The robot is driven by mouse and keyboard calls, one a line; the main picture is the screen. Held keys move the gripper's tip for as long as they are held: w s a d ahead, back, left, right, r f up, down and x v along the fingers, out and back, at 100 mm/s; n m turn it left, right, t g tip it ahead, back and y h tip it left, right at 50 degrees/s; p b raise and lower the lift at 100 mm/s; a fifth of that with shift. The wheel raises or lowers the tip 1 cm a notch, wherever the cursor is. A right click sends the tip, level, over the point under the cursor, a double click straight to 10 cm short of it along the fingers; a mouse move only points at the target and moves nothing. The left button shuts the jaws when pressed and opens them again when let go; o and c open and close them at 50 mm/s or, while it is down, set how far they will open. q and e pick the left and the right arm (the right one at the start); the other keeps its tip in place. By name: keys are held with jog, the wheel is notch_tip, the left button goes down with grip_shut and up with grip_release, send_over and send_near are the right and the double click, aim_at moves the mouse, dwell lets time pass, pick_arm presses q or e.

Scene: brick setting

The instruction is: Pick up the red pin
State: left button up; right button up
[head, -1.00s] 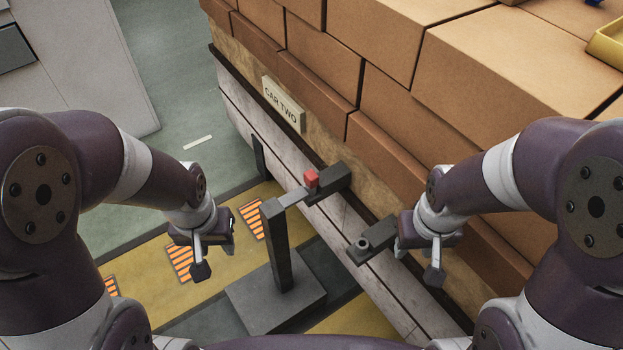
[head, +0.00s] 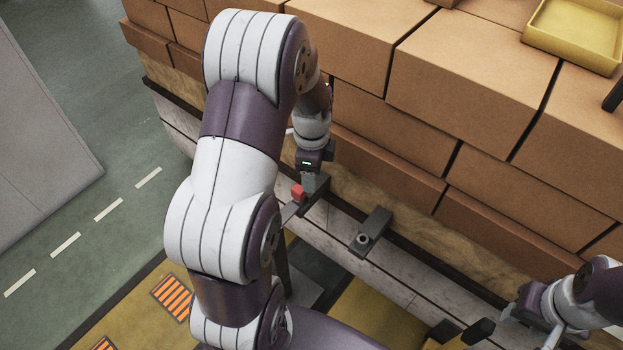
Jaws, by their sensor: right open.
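The red pin (head: 298,192) is a small red block. It stands where a grey bar meets a dark bracket (head: 316,196) on the side of the loaded car. My left arm crosses the middle of the head view, and its gripper (head: 308,180) points down right beside the pin. The fingers are small and partly hidden, so I cannot tell whether they touch it. My right gripper (head: 463,331) is at the lower right, open and empty, well away from the pin.
A second dark bracket with a round socket (head: 363,238) juts from the car's side to the right. Stacked brown blocks (head: 460,85) fill the car behind. A yellow tray (head: 575,38) lies on top. My left arm hides most of the stand under the bar.

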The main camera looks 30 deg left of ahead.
pick_arm(q)
jog(key=w+a+m+p, duration=0.1)
jog(key=a+m, duration=0.3)
jog(key=m+b, duration=0.1)
send_over(299, 190)
notch_tip(299, 190, down, 7)
jog(key=shift+w+a+r, duration=0.1)
jog(key=shift+w+a, duration=0.05)
notch_tip(299, 190, down, 6)
jog(key=shift+f+b, duration=0.1)
jog(key=shift+b, duration=0.5)
grip_shut()
pick_arm(e)
jog(key=shift+d+r, duration=0.1)
